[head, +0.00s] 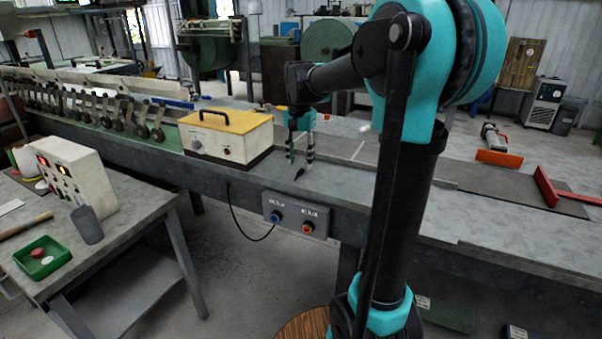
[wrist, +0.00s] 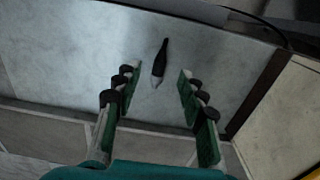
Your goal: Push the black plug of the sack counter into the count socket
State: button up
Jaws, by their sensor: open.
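A small black plug (head: 299,174) with a pale tip lies on the grey bench top. It also shows in the wrist view (wrist: 160,60), ahead of and between the fingertips. My gripper (head: 300,157) is open and empty, pointing down just above the bench by the plug; its green fingers (wrist: 158,80) stand apart on both sides in the wrist view. A grey socket box (head: 295,215) on the bench's front face has a blue socket (head: 276,217) on the left and an orange socket (head: 308,228) on the right. Their labels are too small to read surely.
A yellow-topped box (head: 226,128) with a black handle stands left of my gripper. A dark cable (head: 238,222) hangs in a loop below the bench edge near the socket box. A side table (head: 130,222) stands at left. Bench space right of the plug is clear.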

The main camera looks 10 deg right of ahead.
aim_at(300, 170)
jog(key=shift+f, duration=1.55)
jog(key=shift+c, duration=0.2)
grip_shut()
jog(key=shift+r, duration=0.15)
